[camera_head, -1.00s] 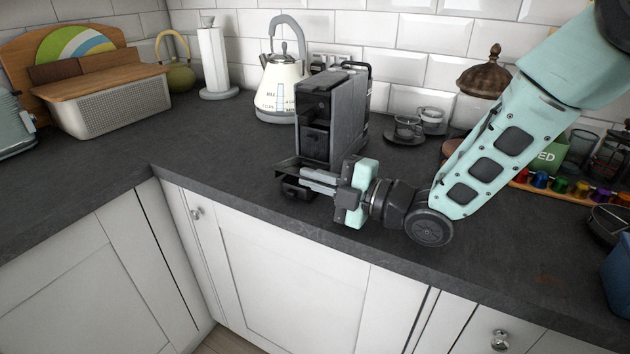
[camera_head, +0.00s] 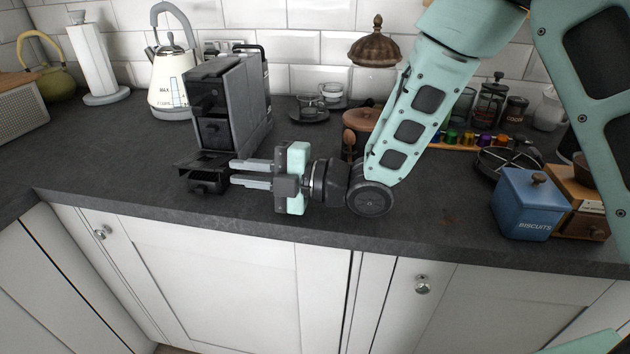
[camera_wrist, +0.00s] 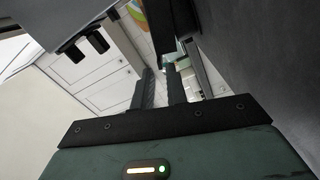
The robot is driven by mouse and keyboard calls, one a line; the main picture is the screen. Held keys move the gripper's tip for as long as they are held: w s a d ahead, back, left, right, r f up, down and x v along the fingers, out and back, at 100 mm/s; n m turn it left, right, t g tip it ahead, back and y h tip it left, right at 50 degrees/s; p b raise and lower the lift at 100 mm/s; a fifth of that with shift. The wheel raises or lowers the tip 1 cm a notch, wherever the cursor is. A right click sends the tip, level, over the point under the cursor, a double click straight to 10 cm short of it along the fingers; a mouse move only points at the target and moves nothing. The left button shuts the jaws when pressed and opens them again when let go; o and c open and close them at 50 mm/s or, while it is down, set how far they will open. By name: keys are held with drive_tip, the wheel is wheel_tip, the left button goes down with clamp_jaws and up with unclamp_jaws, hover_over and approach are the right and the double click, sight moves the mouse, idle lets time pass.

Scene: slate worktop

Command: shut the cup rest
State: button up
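The black coffee machine (camera_head: 232,100) stands on the worktop. Its cup rest (camera_head: 205,162) is a dark flat flap sticking out level from the lower front, above a small dark drip tray part (camera_head: 207,182). My gripper (camera_head: 233,172) is at the right of the cup rest, fingers pointing left, one above the other in the picture. The fingers are apart with nothing between them. The upper fingertip is close to the cup rest's right edge; I cannot tell if they touch. The wrist view shows the two dark fingers (camera_wrist: 162,88) apart; the cup rest is not clearly recognisable there.
A cream kettle (camera_head: 168,80) stands behind the machine at left. Glass cups (camera_head: 312,103) and a brown lidded pot (camera_head: 360,118) stand behind my arm. A blue biscuit tin (camera_head: 526,203) is at right. The worktop's front edge runs just below my gripper.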

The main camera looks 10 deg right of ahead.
drive_tip(key=b+v, duration=0.1)
drive_tip(key=v, duration=1.1)
drive_tip(key=shift+s+d+b, duration=0.15)
drive_tip(key=shift+d+b, duration=0.2)
drive_tip(key=shift+c, duration=0.3)
